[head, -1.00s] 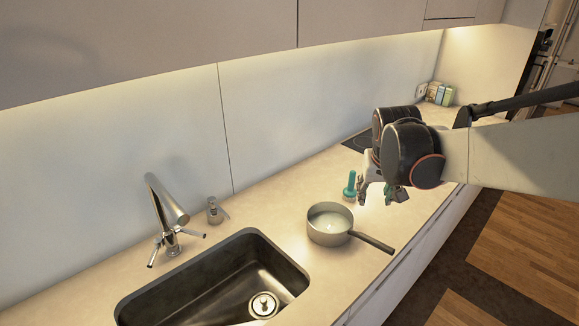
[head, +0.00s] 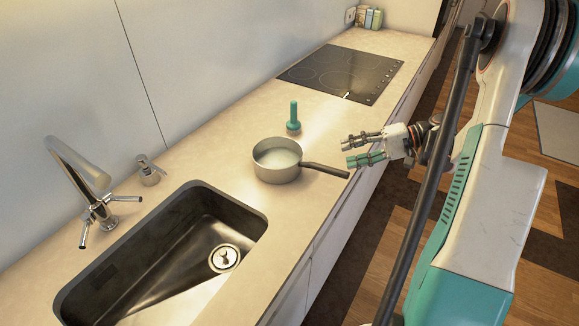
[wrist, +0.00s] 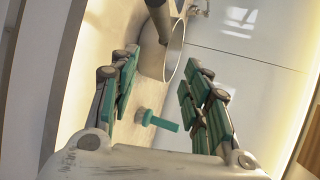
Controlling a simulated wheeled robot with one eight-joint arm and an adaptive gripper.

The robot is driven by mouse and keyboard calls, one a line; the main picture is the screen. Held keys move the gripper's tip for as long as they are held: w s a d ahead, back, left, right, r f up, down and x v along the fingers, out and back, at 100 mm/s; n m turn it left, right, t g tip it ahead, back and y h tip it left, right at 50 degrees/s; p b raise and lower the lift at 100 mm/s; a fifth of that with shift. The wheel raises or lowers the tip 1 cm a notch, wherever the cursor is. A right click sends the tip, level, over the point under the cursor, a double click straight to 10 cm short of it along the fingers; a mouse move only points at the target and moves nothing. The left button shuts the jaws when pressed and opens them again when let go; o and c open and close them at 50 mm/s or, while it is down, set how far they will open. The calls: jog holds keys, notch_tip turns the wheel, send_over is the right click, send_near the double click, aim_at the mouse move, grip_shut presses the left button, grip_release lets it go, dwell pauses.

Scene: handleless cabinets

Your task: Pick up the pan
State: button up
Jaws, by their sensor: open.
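The pan (head: 277,161) is a grey saucepan standing upright on the counter, right of the sink in the head view. Its dark handle (head: 325,169) points right toward the counter's front edge. My gripper (head: 345,152) is open and empty, its fingers pointing left, just above and beyond the handle's end, apart from it as far as I can tell. In the wrist view my gripper (wrist: 165,95) shows its teal-padded fingers spread wide. The pan (wrist: 152,62) is at the top middle there, ahead of the fingertips, with part of its handle at the upper edge.
A teal upright object (head: 293,118) stands on the counter just behind the pan; it also shows between the fingers in the wrist view (wrist: 158,121). The sink (head: 165,255), faucet (head: 80,170) and soap dispenser (head: 149,171) are left. A black cooktop (head: 342,73) lies farther back.

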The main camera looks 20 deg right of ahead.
aim_at(301, 165)
jog(key=b+x, duration=0.4)
jog(key=x, duration=0.9)
jog(key=shift+w+a+r, duration=0.1)
jog(key=shift+a+r, duration=0.05)
jog(key=shift+a, duration=0.1)
grip_shut()
